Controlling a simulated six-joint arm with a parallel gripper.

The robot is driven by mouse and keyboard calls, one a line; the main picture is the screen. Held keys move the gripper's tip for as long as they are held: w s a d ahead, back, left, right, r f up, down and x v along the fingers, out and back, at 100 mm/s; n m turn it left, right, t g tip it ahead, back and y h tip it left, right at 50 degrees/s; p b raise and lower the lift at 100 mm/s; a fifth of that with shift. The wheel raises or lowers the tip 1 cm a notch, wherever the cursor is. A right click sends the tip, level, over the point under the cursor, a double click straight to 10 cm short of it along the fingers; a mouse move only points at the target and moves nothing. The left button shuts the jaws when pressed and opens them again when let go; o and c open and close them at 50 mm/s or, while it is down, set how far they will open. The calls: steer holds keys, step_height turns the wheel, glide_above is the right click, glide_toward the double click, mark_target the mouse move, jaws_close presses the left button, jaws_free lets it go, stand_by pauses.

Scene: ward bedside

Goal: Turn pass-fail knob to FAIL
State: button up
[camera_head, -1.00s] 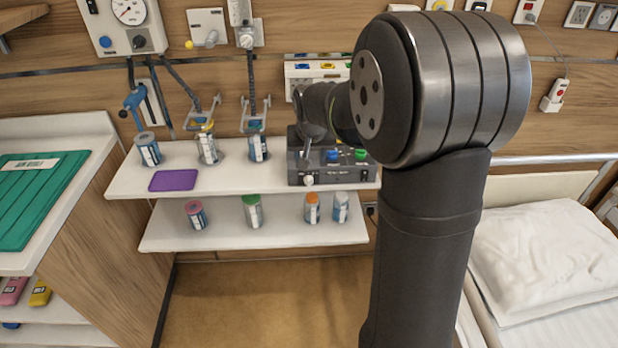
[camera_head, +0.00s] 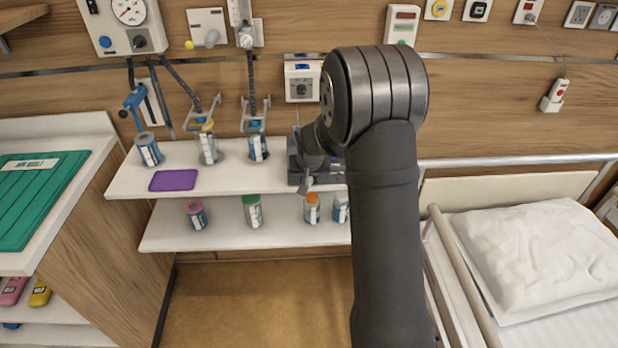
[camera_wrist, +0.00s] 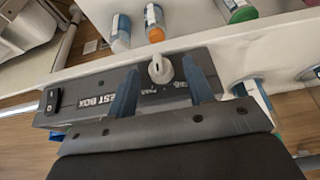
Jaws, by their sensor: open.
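The dark test box (camera_head: 293,174) sits on the upper shelf, partly hidden behind my arm in the head view. My gripper (camera_wrist: 160,67) is open, with one blue finger on each side of the knob. I cannot tell whether either finger touches it. In the head view my gripper (camera_head: 308,183) is at the box's front.
A black rocker switch (camera_wrist: 53,100) is on the box's other end. Bottles stand on the lower shelf (camera_head: 240,236), including one with an orange cap (camera_head: 312,208). A purple mat (camera_head: 173,180) and several blue-white canisters are left of the box. A bed rail (camera_head: 465,270) stands right of my arm.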

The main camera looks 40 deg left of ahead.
steer(key=c, duration=1)
steer(key=shift+s+a, duration=0.1)
steer(key=shift+s+a+f+n+t+h, duration=0.1)
steer(key=shift+s+a+n+t+h, duration=0.15)
steer(key=shift+t+h, duration=0.65)
steer(key=shift+s+a+f+n+t+h, duration=0.1)
steer(key=shift+n+t+h, duration=0.2)
steer(key=shift+t+h, duration=0.55)
steer(key=shift+s+a+f+n+t+h, duration=0.1)
steer(key=shift+s+a+n+t+h, duration=0.15)
steer(key=shift+t+h, duration=0.65)
steer(key=shift+t, duration=0.35)
